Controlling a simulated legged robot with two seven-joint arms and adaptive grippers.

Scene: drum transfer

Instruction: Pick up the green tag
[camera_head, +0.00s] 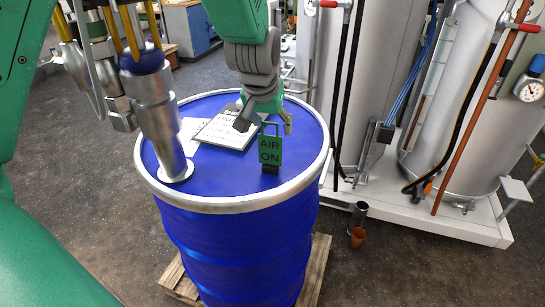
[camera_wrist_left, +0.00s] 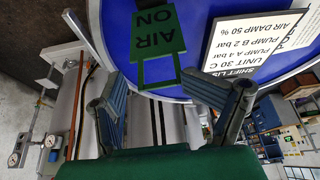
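The green tag (camera_head: 270,150) reads "AIR ON" and has an open loop at its top. It stands upright in a small dark base on the blue drum's lid (camera_head: 225,175), near the right rim. My left gripper (camera_head: 266,122) is above and just behind the tag, fingers spread and empty. In the left wrist view the tag (camera_wrist_left: 156,35) appears upside down, its loop pointing toward the gap between the open fingers (camera_wrist_left: 172,105). The fingers look apart from the tag. My right gripper is not in view.
A white shift list (camera_head: 228,132) lies on the lid behind the tag. A metal pipe fitting (camera_head: 160,125) stands on the lid's left side. The drum is on a wooden pallet (camera_head: 318,260). Grey tanks (camera_head: 375,80) with hoses stand to the right.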

